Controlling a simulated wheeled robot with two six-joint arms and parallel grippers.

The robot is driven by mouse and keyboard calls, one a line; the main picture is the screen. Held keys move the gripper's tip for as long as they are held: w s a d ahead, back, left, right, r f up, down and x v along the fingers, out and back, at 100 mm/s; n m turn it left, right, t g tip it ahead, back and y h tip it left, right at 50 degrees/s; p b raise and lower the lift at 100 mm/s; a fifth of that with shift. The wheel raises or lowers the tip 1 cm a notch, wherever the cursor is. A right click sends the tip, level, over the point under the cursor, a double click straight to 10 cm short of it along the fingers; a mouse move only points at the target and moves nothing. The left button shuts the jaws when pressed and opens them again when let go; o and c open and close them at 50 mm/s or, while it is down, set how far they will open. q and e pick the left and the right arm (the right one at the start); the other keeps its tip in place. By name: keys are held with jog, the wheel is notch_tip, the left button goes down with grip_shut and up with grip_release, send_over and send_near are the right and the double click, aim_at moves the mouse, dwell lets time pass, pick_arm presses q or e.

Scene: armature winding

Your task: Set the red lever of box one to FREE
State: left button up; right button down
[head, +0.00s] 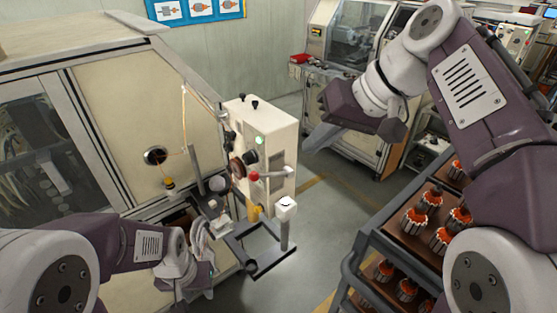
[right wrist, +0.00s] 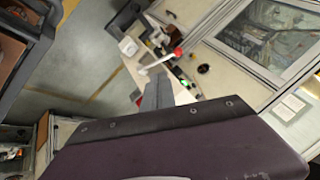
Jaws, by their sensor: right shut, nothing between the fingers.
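The cream control box (head: 262,150) stands in the middle of the head view, with a green light and dark knobs on its front. Its lever has a red ball (head: 254,176) and a pale arm reaching right to a pivot. In the right wrist view the red ball (right wrist: 178,52) and pale arm show just beyond my fingertips. My right gripper (head: 312,148) is shut and empty, to the right of the box and apart from the lever. It also shows in the right wrist view (right wrist: 158,88). My left gripper (head: 203,250) is low, left of the box; its jaws are unclear.
A winding machine with a beige panel (head: 150,108) fills the left. A post with a white block (head: 286,208) stands in front of the box. A rack (head: 371,240) of copper-wound armatures stands at the lower right. Another machine (head: 345,80) is behind. Open floor lies between box and rack.

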send_near(263, 176)
notch_tip(263, 176, down, 3)
jog(key=w+d, duration=0.1)
jog(key=a, duration=0.1)
jog(key=a+f+p, duration=0.1)
jog(key=w+a, duration=0.1)
jog(key=shift+f, duration=0.25)
jog(key=shift+s+a+f+p, duration=0.15)
jog(key=shift+a+p, duration=0.15)
jog(key=shift+a, duration=0.25)
jog(key=shift+f, duration=0.1)
